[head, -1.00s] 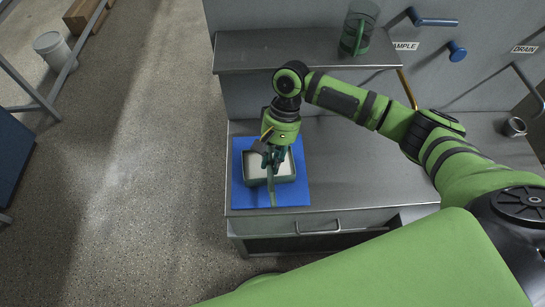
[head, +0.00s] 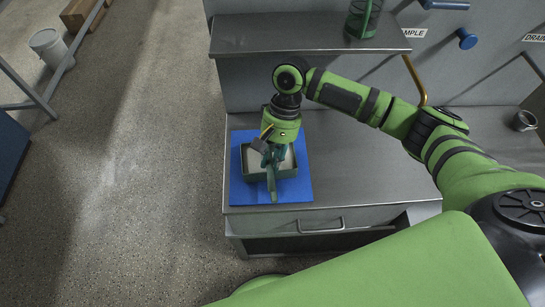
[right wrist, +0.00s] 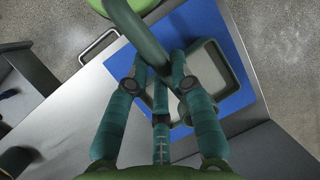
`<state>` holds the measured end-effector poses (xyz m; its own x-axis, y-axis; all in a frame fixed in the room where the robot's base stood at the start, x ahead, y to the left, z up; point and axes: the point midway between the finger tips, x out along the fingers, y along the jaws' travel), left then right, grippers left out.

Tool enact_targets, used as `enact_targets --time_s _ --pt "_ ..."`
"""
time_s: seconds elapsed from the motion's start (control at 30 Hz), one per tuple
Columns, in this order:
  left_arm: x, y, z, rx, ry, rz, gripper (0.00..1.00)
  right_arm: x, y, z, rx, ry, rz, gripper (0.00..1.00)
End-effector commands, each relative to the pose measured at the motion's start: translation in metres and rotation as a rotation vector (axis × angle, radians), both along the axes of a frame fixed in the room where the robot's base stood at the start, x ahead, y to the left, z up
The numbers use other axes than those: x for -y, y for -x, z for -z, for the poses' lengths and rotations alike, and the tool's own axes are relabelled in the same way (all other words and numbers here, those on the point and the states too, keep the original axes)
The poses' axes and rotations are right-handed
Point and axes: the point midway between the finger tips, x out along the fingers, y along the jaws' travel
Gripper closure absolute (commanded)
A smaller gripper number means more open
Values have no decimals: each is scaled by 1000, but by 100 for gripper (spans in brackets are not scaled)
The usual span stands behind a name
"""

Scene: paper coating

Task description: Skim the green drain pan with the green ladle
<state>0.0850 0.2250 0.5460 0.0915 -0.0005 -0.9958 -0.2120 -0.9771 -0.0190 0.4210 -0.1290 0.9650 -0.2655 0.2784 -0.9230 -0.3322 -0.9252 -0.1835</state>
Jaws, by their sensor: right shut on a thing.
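The green drain pan (head: 290,174) is a rectangular tray with a pale content, lying on a blue mat (head: 302,192) on the steel counter. It also shows in the right wrist view (right wrist: 238,92). My right gripper (head: 272,158) is over the pan, shut on the green ladle (head: 271,187). The ladle's dark green handle sticks out toward the counter's front edge and shows large in the right wrist view (right wrist: 138,32). The ladle's bowl is hidden by the fingers, so I cannot tell if it touches the content. My left gripper is not in view.
A raised steel shelf (head: 300,32) runs behind the mat and bears a clear green-marked jug (head: 363,18). The steel counter (head: 365,175) is clear to the right of the mat. A small metal cup (head: 523,121) lies at the far right. A white bucket (head: 46,42) stands on the floor.

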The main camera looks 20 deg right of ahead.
Motion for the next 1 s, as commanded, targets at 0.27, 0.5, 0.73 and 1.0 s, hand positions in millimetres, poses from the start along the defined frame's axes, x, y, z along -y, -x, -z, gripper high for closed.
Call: enact_targets --time_s 0.27,0.5,0.73,1.0 --pt "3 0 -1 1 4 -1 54 0 0 6 -1 0 0 100" --pt "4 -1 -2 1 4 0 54 0 0 14 -1 0 0 100" --pt "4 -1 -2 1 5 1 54 0 0 21 -1 -1 0 100" --pt "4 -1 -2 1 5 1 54 0 0 28 0 0 1 100"
